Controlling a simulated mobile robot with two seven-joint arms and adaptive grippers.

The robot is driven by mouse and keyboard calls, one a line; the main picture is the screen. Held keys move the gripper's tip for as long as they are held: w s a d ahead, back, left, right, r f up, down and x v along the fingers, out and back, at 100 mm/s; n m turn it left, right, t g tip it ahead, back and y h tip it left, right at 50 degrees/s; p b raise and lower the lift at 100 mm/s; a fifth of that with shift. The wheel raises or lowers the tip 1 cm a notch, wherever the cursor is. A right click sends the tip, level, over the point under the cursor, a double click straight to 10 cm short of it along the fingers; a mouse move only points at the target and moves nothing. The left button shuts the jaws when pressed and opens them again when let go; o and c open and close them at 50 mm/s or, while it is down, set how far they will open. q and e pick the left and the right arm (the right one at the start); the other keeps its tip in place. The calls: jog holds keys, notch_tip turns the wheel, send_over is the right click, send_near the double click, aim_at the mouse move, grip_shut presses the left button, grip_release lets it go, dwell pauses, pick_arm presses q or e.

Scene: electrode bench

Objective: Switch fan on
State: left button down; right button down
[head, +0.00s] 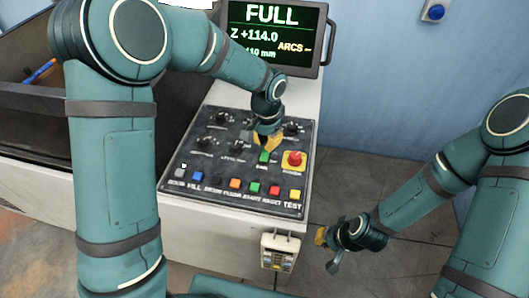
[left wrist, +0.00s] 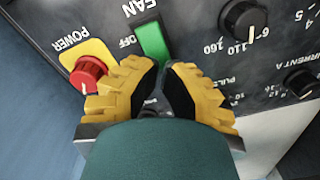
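The fan switch is a green rocker (left wrist: 152,42) under the FAN label, with OFF printed beside it, on the dark control panel. In the head view the green rocker (head: 264,158) shows just below my left gripper (head: 267,143). In the left wrist view the yellow fingertips of my left gripper (left wrist: 160,75) are close together at the lower end of the rocker, with a small gap between them. I cannot tell whether they touch it. My right gripper (head: 326,248) hangs low beside the bench, away from the panel; its finger opening is unclear.
A red power knob (left wrist: 88,72) on a yellow plate sits close beside the fan switch. A black dial (left wrist: 243,20) is on the other side. A row of coloured buttons (head: 253,188) lines the panel's front. A screen (head: 272,35) stands behind.

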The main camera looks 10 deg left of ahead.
pick_arm(q)
jog(key=shift+f+b, duration=0.8)
jog(key=shift+f, duration=0.35)
dwell(0.5)
jog(key=shift+r, duration=0.1)
jog(key=shift+r+p, duration=2.55)
jog(key=shift+r, duration=0.9)
